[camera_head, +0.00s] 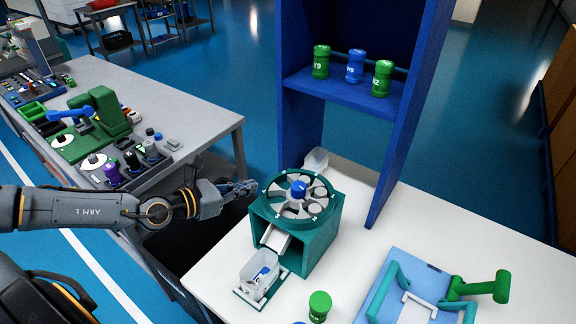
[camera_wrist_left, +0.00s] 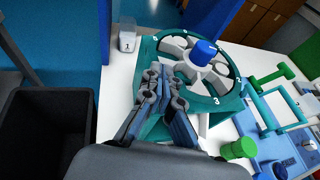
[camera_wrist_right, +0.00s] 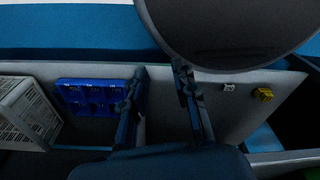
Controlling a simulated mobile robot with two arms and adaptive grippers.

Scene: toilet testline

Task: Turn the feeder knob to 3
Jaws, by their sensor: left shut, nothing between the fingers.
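The teal feeder (camera_head: 322,240) stands on the white table, with a round segmented wheel on top. Its blue knob (camera_head: 298,189) sits at the wheel's centre and also shows in the left wrist view (camera_wrist_left: 204,51). Numbers stand around the rim; a 3 (camera_wrist_left: 216,100) is readable on the near side. I cannot tell which number the knob points to. My left gripper (camera_head: 250,187) is shut and empty, just left of the wheel's rim and apart from the knob. My right gripper (camera_wrist_right: 159,72) is open and empty, far from the feeder, outside the head view.
A clear bin (camera_head: 262,268) stands at the feeder's chute. A blue shelf (camera_head: 345,90) with green and blue canisters rises behind. A green canister (camera_head: 319,306) and a blue fixture (camera_head: 405,290) stand right. A grey bench (camera_head: 190,105) is left.

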